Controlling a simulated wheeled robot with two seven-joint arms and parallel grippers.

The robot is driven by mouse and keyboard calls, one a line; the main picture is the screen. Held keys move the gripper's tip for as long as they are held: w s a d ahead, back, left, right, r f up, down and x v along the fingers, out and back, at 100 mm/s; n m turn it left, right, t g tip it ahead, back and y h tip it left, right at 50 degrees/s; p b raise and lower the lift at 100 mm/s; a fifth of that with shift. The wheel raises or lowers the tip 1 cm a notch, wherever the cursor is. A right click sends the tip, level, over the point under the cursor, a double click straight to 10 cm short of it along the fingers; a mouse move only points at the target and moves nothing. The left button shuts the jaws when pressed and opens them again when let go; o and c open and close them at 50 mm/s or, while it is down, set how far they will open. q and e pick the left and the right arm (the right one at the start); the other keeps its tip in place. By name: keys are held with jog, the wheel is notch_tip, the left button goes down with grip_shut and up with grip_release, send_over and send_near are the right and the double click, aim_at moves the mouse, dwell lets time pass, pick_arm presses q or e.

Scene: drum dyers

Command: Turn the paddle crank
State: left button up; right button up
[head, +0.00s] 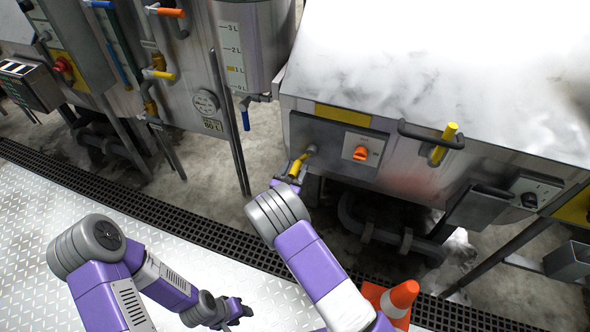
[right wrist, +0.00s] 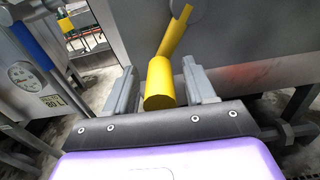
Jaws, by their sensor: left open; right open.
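The paddle crank is a yellow handle on the front of the steel vat. In the head view the crank (head: 302,163) sits at the vat's lower left, left of an orange knob. My right gripper (head: 289,178) is right at it and partly covers it. In the right wrist view the crank's yellow grip (right wrist: 160,84) lies between the two open fingers of my right gripper (right wrist: 160,88), with a yellow arm rising behind it. Whether a finger touches it, I cannot tell. My left gripper (head: 240,310) is open and empty, low over the metal floor, away from the crank.
The orange knob (head: 361,153) and a second yellow handle on a dark bracket (head: 444,144) are on or by the vat (head: 420,180). A tank with a level scale (head: 232,55) stands left. An orange cone (head: 399,300) is near my right arm. The floor at left is clear.

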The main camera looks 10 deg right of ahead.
jog(key=p+v, duration=0.2)
jog(key=v, duration=0.5)
jog(key=shift+s+a, duration=0.15)
jog(key=shift+s, duration=0.1)
